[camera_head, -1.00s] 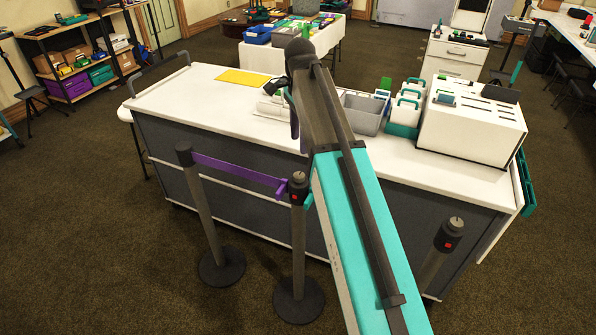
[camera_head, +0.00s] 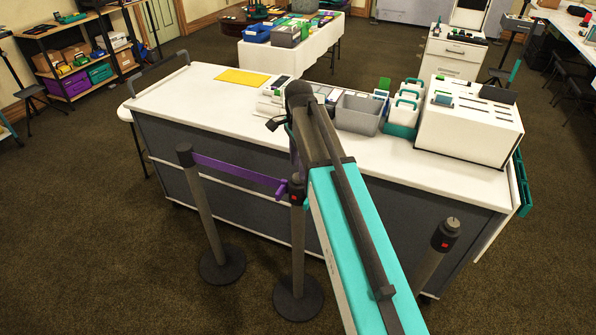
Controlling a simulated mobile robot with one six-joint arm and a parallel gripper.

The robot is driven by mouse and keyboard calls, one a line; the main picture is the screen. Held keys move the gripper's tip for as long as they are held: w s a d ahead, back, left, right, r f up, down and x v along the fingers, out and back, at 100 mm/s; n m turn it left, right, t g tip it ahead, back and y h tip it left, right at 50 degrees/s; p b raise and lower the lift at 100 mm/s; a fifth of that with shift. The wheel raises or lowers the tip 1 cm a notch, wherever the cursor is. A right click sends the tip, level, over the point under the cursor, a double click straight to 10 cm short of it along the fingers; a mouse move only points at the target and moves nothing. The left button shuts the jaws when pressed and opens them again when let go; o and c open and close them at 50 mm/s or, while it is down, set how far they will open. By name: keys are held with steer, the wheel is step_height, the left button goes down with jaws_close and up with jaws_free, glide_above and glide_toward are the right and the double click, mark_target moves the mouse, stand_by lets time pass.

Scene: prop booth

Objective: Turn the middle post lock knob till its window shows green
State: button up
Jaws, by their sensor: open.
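The middle post (camera_head: 298,245) stands upright on a round dark base in front of the counter. Its dark head (camera_head: 297,194) shows a small red window (camera_head: 292,200); my arm covers the top of this head, so the knob is hidden. A purple belt (camera_head: 235,173) runs from the left post (camera_head: 203,220) to the middle post. My gripper (camera_head: 275,123) shows only in part, as a dark piece left of my arm, above and behind the post head in the picture. It is open and apart from the knob as far as I can see.
The right post (camera_head: 430,258) has a pale knob on top and a red window; my arm hides its lower part. The white counter (camera_head: 210,95) behind carries a grey bin (camera_head: 358,114) and a white box (camera_head: 468,125). Carpet is clear at the left.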

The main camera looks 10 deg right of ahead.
steer(key=shift+f+p, duration=0.3)
steer(key=shift+f, duration=1.5)
steer(key=c, duration=1.1)
